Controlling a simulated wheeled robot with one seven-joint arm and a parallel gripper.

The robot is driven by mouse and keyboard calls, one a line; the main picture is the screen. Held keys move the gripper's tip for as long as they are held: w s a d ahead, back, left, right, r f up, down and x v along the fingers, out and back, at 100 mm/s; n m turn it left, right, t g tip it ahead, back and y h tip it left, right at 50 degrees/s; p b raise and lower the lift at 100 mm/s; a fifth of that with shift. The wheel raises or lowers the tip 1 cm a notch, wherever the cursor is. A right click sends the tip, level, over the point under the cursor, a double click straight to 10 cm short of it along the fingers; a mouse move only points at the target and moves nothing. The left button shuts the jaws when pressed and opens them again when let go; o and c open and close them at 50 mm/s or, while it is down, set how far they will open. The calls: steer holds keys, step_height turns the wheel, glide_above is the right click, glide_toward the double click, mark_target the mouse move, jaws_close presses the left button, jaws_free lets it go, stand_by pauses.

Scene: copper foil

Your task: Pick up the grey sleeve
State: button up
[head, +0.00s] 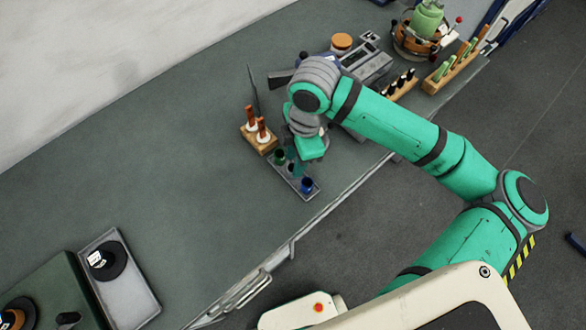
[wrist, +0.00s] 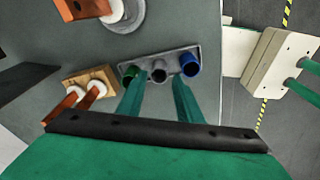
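A small grey tray (wrist: 165,55) holds three sleeves in a row: green (wrist: 130,72), grey (wrist: 159,74) in the middle, and blue (wrist: 190,65). In the head view the green sleeve (head: 280,157) and blue sleeve (head: 307,185) show at either side of my fingers, and the grey one is mostly hidden. My gripper (wrist: 159,79) is open, its two teal fingers apart and pointing at the tray. In the wrist view the grey sleeve shows between the fingertips. I cannot tell whether the fingers are level with it or still above. The gripper holds nothing.
A wooden block (head: 258,140) with copper-coloured pieces stands close beside the tray. A grey device (head: 366,66), a wooden rack (head: 455,70) and an orange-lidded jar (head: 341,42) are farther back. The bench edge runs near the tray. A metal tray (head: 122,285) lies lower left; bench between is clear.

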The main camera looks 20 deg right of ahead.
steer(key=shift+a+f, duration=0.2)
steer(key=shift+f, duration=1.15)
steer(key=shift+c, duration=0.6)
jaws_close()
steer(key=shift+r, duration=0.1)
